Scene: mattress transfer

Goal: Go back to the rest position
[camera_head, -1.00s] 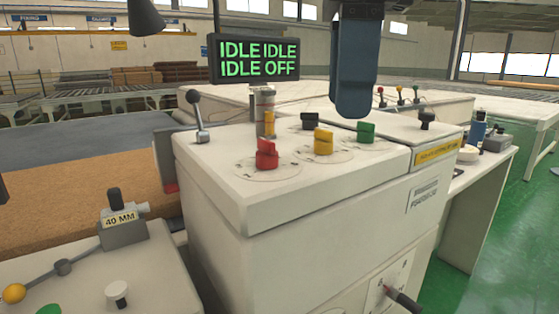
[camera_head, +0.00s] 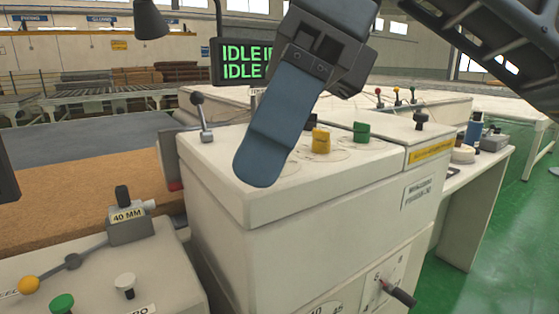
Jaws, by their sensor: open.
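My gripper (camera_head: 262,160) hangs in front of the white control console (camera_head: 310,200), with one blue-grey finger in clear view, tilted down to the left. It covers part of the console top and hides the red knob and part of the display. No object shows in its grasp. The yellow knob (camera_head: 321,141) and green knob (camera_head: 361,131) stand on the console top, to the right of the finger. A dark lever (camera_head: 202,117) stands at the console's left corner. The display (camera_head: 240,62) shows green text, partly covered.
A lower panel (camera_head: 120,275) with a 40 MM block (camera_head: 127,220) and several knobs is at the lower left. A brown board (camera_head: 70,185) lies behind it. Green floor (camera_head: 480,260) is open at the right. A side table (camera_head: 475,165) carries small items.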

